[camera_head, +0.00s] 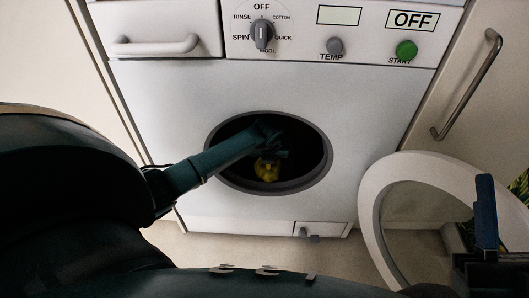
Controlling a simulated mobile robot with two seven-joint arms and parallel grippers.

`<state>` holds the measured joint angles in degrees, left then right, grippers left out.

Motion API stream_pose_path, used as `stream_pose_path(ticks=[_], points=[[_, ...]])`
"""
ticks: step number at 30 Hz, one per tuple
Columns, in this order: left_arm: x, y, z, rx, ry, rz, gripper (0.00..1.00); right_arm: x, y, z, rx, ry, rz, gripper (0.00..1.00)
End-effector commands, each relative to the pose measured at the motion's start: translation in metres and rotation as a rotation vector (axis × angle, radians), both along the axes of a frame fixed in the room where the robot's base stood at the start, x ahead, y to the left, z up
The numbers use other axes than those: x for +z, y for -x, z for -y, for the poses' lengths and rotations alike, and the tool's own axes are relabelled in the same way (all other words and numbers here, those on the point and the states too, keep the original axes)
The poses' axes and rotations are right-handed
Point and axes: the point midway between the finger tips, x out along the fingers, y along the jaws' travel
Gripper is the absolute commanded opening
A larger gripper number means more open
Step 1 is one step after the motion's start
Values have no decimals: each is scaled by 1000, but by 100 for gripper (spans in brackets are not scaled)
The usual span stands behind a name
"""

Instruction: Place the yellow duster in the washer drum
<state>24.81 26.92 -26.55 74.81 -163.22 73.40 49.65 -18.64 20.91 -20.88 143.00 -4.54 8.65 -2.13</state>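The white washer (160,90) faces me, with its round door (374,205) swung open to the right. My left arm reaches from the left through the grey-rimmed opening into the dark washer drum (308,150). My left gripper (268,154) is inside the opening, dark and hard to make out. The yellow duster (267,171) is just below its fingers, inside the drum opening. I cannot tell whether the fingers grip it. My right gripper (487,225) is partly visible at the lower right, in front of the open door; one blue finger stands upright, and its opening is unclear.
A drawer handle (155,45) is at upper left. A cupboard with a metal handle (467,84) stands right. A patterned green-yellow item (519,187) shows at the right edge.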

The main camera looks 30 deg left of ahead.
Motion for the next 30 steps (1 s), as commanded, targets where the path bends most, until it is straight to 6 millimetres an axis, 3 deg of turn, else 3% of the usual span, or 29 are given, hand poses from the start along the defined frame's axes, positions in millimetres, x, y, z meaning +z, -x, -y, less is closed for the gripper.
stream_pose_path(ticks=[11,12,19,30], points=[[-3,0,1,0,-1,1,0,-1,0,0,-1,1,8,36],[-3,0,1,0,0,0,16,1,1,0,-1,2,14,36],[-2,0,1,0,0,0,34,4,1,0,0,1,24,36],[5,1,1,-1,-1,1,36,11,0,0,1,0,19,36]])
